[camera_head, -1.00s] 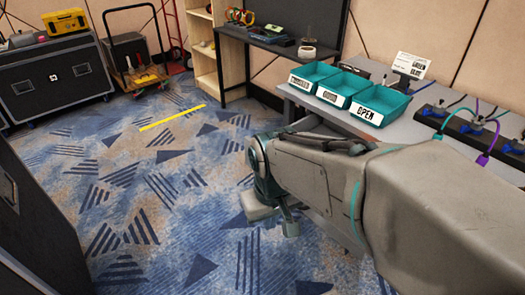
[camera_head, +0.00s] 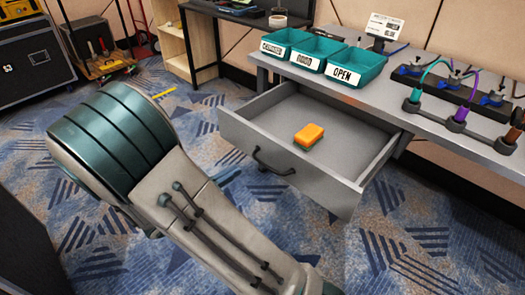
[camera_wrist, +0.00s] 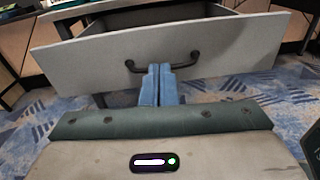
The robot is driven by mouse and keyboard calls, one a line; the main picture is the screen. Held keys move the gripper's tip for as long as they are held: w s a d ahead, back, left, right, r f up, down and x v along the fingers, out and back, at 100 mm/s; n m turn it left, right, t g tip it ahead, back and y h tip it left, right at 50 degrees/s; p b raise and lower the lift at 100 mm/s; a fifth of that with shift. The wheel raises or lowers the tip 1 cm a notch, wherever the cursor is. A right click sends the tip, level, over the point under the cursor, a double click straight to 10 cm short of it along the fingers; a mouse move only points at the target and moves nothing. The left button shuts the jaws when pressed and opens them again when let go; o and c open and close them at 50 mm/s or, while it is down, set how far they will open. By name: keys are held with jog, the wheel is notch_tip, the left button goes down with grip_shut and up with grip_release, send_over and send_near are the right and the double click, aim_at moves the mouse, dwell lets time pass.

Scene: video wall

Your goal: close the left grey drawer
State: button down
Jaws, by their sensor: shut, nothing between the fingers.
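The grey drawer (camera_head: 262,163) under the grey table is pulled out. It shows a dark bar handle (camera_head: 272,163) on its front and an orange and green sponge (camera_head: 309,136) inside. In the wrist view the drawer front (camera_wrist: 230,45) spans the picture, with the handle (camera_wrist: 162,64) near its middle. My gripper (camera_wrist: 158,72) is shut and empty, its blue fingertips just in front of the handle and overlapping it in the picture. I cannot tell whether they touch.
On the grey table (camera_head: 425,122) stand several teal bins (camera_head: 357,67), one labelled OPEN, and a black strip with cables (camera_head: 440,97). A wooden shelf (camera_head: 175,45) and a black case (camera_head: 35,60) stand farther back.

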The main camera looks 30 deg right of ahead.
jog(key=n+t+b, duration=0.1)
jog(key=b, duration=0.3)
send_near(270, 141)
jog(key=x, duration=0.5)
jog(key=shift+s+d+f, duration=0.1)
jog(key=shift+d+f, duration=0.05)
jog(key=shift+f, duration=0.15)
jog(key=shift+x, duration=0.8)
jog(key=shift+r, duration=0.2)
